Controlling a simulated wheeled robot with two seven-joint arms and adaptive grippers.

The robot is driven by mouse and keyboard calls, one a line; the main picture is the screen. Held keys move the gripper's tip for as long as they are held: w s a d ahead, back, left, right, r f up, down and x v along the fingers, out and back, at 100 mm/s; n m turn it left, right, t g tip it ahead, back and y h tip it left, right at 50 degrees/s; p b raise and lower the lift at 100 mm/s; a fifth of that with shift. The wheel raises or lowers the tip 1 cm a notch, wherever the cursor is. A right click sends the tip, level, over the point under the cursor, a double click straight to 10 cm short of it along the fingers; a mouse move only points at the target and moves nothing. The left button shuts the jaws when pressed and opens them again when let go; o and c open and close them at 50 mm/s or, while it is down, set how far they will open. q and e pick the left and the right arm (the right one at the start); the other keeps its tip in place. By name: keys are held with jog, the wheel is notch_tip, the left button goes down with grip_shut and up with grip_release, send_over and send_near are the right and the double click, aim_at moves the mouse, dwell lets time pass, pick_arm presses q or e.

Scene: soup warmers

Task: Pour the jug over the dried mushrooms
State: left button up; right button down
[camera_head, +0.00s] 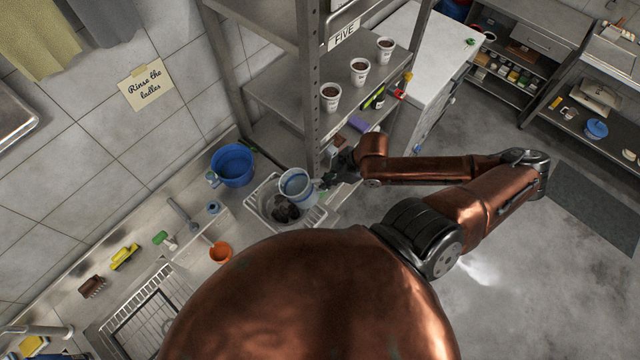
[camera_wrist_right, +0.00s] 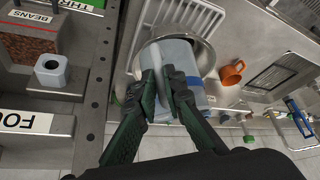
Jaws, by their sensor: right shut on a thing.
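The jug (camera_head: 296,184) is pale blue-grey, and my right gripper (camera_head: 326,181) is shut on its handle side. In the right wrist view the jug (camera_wrist_right: 180,56) shows a blue band, and the dark green fingers of the gripper (camera_wrist_right: 166,88) close on it. The dried mushrooms (camera_head: 286,212) are a dark heap in a metal bowl (camera_head: 266,208), below and beside the jug in the head view. In the wrist view the jug hides the mushrooms, and only part of the bowl (camera_wrist_right: 208,55) shows. I cannot tell how far the jug tilts. My left gripper is out of view.
The bowl sits on a white rack (camera_head: 316,218) beside a shelf post (camera_head: 308,100). A blue bucket (camera_head: 232,167) and an orange mug (camera_head: 220,252) stand nearby. Labelled cups (camera_head: 360,72) fill part of the shelf. Open floor lies to the right.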

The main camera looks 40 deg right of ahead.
jog(key=shift+r, duration=0.15)
jog(key=shift+w+a+r+g+h, duration=0.1)
jog(key=shift+w+r+g+h, duration=0.1)
jog(key=shift+r+g+h, duration=0.35)
dwell(0.4)
jog(key=shift+w+a+r+h, duration=0.2)
jog(key=shift+r+h, duration=0.05)
jog(key=shift+r, duration=0.25)
jog(key=shift+g, duration=0.25)
jog(key=shift+s, duration=0.1)
